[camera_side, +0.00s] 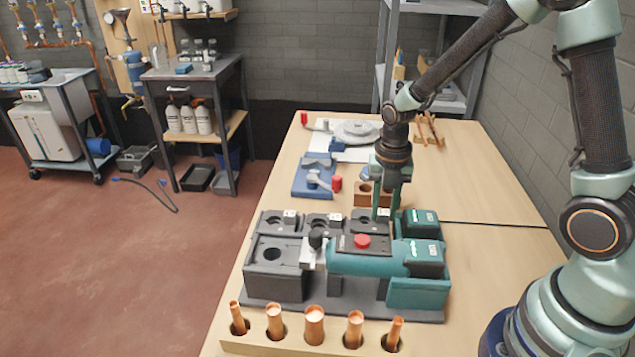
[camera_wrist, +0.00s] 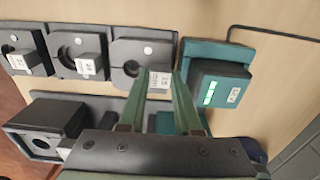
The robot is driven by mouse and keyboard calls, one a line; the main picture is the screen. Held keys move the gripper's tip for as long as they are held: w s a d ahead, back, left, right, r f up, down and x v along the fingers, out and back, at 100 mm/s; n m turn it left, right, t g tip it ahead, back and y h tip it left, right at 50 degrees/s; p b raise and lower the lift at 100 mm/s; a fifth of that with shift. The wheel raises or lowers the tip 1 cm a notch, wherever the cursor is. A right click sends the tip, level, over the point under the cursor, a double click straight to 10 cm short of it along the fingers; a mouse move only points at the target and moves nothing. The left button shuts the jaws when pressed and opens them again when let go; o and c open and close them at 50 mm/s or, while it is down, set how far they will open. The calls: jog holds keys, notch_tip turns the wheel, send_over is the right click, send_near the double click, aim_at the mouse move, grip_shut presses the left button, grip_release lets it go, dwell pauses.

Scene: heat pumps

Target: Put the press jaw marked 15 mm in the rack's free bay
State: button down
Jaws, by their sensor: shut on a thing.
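My gripper (camera_side: 384,212) is shut on the pale labelled tab of a dark press jaw (camera_side: 370,229). In the wrist view my gripper (camera_wrist: 164,76) has a finger on each side of that tab; the print is too small to read surely. The held jaw (camera_wrist: 132,50) is at the right end of the row on the dark rack (camera_side: 255,292). I cannot tell whether it rests fully in its bay. Two other jaws with tabs sit to its left, a middle one (camera_wrist: 70,45) and a left one (camera_wrist: 15,48).
A teal press tool (camera_side: 375,258) with a red button lies across the rack's front. A teal-and-black battery block (camera_wrist: 218,80) stands close right of the held jaw. Copper pipes (camera_side: 314,322) stand in a wooden block in front. A blue vise-like fixture (camera_side: 314,180) sits behind.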

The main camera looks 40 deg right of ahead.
jog(key=shift+f, duration=1.15)
jog(key=c, duration=0.5)
grip_release()
jog(key=shift+r, duration=0.1)
notch_tip(320, 180, up, 11)
jog(key=s+r+m+t, duration=0.2)
jog(key=r+m, duration=0.1)
jog(key=m, duration=0.6)
jog(key=s+a+r+m+t, duration=0.1)
jog(key=s+r+m, duration=0.2)
jog(key=m, duration=0.6)
jog(key=s+a+r+m+t, duration=0.1)
jog(key=s+r+m+t, duration=0.1)
jog(key=m, duration=0.7)
jog(key=shift+s+a+r+t, duration=0.15)
jog(key=shift+s+r, duration=0.1)
jog(key=shift+r, duration=0.4)
jog(key=shift+s+a+r+t, duration=0.15)
jog(key=shift+s+r, duration=0.1)
jog(key=shift+r, duration=0.35)
jog(key=shift+d, duration=0.1)
